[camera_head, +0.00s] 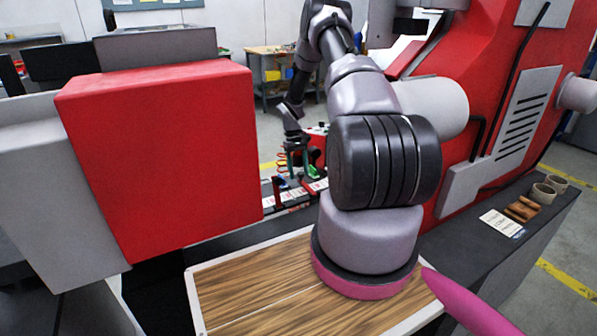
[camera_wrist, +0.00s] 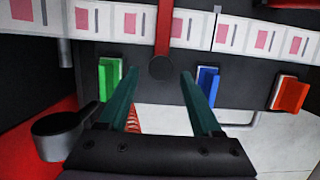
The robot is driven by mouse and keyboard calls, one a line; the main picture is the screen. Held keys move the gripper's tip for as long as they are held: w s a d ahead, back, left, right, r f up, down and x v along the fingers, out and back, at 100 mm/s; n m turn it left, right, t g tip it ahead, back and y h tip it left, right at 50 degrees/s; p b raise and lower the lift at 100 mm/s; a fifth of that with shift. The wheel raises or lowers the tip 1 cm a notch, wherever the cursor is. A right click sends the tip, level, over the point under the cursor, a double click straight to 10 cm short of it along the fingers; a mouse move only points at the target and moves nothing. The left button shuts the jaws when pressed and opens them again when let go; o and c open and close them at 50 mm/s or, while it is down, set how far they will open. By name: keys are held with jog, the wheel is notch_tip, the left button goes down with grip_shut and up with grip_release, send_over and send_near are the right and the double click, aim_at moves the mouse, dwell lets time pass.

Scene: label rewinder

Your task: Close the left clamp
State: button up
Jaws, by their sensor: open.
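A narrow red bar (camera_wrist: 164,28) crosses the label strip (camera_wrist: 118,20) above the fingertips. It ends in a round dark knob (camera_wrist: 161,67) that lies between the fingertips in the picture. I cannot tell whether this bar is the left clamp, or whether the fingers touch it. In the head view a small upright red part (camera_head: 277,192) stands by the label strip, possibly a clamp.
In the wrist view, green (camera_wrist: 110,78), blue (camera_wrist: 207,86) and orange-red (camera_wrist: 290,93) blocks sit on the dark panel. A dark round part (camera_wrist: 64,133) is at lower left. A large red box (camera_head: 160,155) stands left in the head view, and red machine bodywork (camera_head: 500,60) right.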

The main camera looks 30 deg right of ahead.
jog(key=v, duration=1)
jog(key=shift+w+r, duration=0.15)
jog(key=shift+r, duration=0.15)
jog(key=s+a+r+m+t, duration=0.1)
jog(key=s+a+r+t, duration=0.2)
jog(key=r, duration=0.7)
jog(key=s+a+r, duration=0.3)
jog(key=a+r, duration=0.1)
jog(key=r, duration=0.6)
jog(key=s+a+r+m+t, duration=0.15)
jog(key=s+a+r, duration=0.25)
jog(key=r, duration=0.6)
jog(key=s+a+r+t, duration=0.2)
jog(key=s+a+r, duration=0.1)
jog(key=s, duration=0.5)
jog(key=s+a+r+m+t+y, duration=0.1)
jog(key=s+a+r, duration=0.2)
jog(key=s, duration=0.5)
jog(key=s+a+r+m+t+y, duration=0.1)
jog(key=s+r, duration=0.3)
jog(key=s, duration=0.4)
jog(key=shift+a+t, duration=0.85)
jog(key=shift+a, duration=0.05)
